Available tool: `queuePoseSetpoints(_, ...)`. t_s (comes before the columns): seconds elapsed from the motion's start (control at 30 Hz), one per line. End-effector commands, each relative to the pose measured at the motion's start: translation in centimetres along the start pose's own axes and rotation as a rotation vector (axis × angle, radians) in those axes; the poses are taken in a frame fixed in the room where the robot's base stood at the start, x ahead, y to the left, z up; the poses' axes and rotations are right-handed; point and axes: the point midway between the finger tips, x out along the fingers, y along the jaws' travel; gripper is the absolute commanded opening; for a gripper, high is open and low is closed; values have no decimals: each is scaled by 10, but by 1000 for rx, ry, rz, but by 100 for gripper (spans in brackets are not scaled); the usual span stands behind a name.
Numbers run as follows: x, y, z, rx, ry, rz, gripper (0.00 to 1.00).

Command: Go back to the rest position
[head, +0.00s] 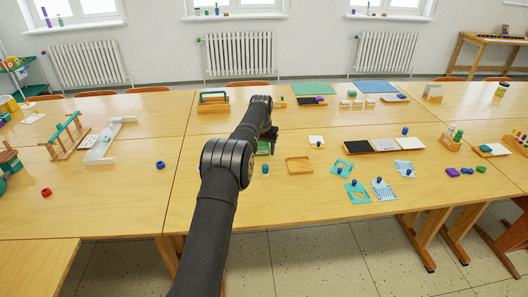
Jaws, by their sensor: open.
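My black arm reaches from the bottom centre over the wooden table (310,218). My gripper (269,140) is at the arm's far end, small and dark, pointing down over the table. It is open. Part of it is hidden behind my arm. A green item (263,149) shows just below and beside it, partly covered by my arm. I cannot tell whether the two touch. I see nothing held in the gripper.
A wooden frame (299,166) and a teal knob (265,169) are close right of my arm. Teal and patterned cards (357,191) lie farther right. A blue ring (160,165) and a white stand (110,140) are left. The front table edge is mostly clear.

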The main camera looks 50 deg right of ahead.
Motion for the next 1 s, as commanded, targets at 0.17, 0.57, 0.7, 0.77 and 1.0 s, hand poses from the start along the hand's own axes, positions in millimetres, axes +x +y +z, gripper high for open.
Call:
queuePoseSetpoints(0.17,0,0,0,0,0,0,53)
queuePoseSetpoints(0.57,47,0,1,0,-3,0,53)
queuePoseSetpoints(0.7,74,0,0,0,-1,0,53)
queuePoseSetpoints(0.77,85,0,1,0,-2,0,53)
queuePoseSetpoints(1.0,122,0,1,0,-1,0,53)
